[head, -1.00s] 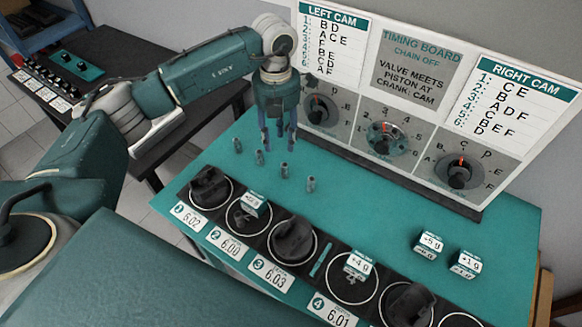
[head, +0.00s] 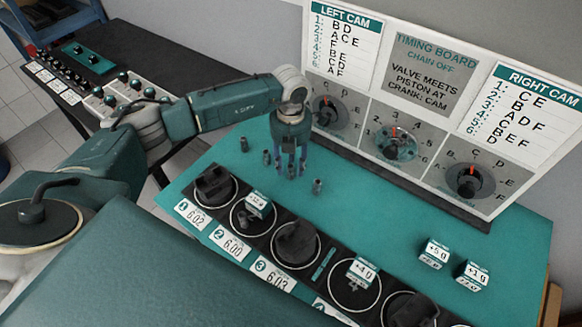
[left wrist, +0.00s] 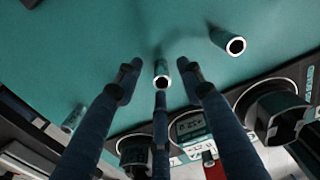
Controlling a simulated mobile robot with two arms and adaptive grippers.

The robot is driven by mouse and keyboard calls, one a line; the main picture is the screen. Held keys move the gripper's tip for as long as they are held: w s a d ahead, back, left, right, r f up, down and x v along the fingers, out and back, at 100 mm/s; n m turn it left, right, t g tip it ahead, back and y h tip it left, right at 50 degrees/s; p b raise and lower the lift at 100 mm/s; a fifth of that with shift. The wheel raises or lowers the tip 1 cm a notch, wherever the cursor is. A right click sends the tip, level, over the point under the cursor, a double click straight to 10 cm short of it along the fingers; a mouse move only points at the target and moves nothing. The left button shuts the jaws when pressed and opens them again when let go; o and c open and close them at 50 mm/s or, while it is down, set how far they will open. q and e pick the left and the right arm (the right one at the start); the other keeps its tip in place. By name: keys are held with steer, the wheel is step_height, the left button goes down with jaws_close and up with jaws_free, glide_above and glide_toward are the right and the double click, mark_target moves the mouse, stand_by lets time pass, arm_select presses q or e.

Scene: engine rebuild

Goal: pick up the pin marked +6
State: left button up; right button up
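Several small grey metal pins stand on the teal table behind the row of piston bores. In the head view one pin (head: 244,144) is farthest left, a second pin (head: 266,157) is beside it, and another pin (head: 317,186) stands at the right. My left gripper (head: 291,168) points down among them, its fingers low around a pin they partly hide. In the left wrist view, this pin (left wrist: 161,72) stands between the open fingers, with a gap on each side. Another pin (left wrist: 228,40) is at upper right. No marking on any pin is legible. My right gripper is not visible.
The timing board (head: 430,85) with its dials stands close behind the gripper. Pistons (head: 297,244) sit in the front row with number cards. Small labelled blocks (head: 436,253) stand at the right; one block (head: 362,270) sits on a bore. The table's right-middle is clear.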

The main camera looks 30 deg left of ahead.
arm_select(q)
steer(key=shift+s+d+f, duration=0.1)
steer(key=shift+f, duration=1.2)
jaws_close()
steer(key=shift+r, duration=0.1)
